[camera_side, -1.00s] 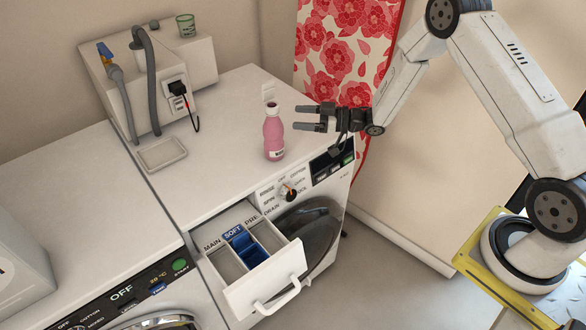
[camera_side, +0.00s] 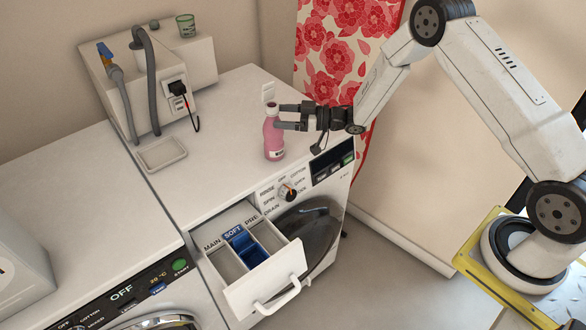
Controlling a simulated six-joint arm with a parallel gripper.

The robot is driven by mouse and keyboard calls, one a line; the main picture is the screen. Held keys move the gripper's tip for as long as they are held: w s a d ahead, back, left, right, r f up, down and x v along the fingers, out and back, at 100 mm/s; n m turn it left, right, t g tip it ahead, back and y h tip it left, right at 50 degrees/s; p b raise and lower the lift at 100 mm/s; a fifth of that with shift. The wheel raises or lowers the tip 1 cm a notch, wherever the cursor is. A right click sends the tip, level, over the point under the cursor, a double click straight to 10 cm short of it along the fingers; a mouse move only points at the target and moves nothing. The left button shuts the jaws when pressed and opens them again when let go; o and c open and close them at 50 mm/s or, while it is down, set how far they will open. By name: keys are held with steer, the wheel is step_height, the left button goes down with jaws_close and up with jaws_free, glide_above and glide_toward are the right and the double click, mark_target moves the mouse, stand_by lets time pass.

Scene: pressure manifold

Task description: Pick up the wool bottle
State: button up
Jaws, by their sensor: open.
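A pink bottle (camera_side: 273,139) with a dark cap and a small label near its base stands upright on top of the right-hand washing machine (camera_side: 215,180), near its front right part. My gripper (camera_side: 277,116) is open and level, coming from the right at the height of the bottle's upper body. One finger shows in front of the bottle's right side and the other reaches toward its neck from behind. I cannot tell whether either finger touches it.
The detergent drawer (camera_side: 262,262) is pulled out, with a blue middle compartment (camera_side: 245,245). A shallow white tray (camera_side: 162,154) lies left of the bottle. A box with hoses and a plug (camera_side: 176,88) stands at the back, with a green cup (camera_side: 186,26) on it. A red floral curtain (camera_side: 345,45) hangs behind.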

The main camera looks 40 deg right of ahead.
mark_target(272, 115)
steer(key=shift+x, duration=1.55)
steer(key=shift+c, duration=0.2)
jaws_close()
stand_by(0.4)
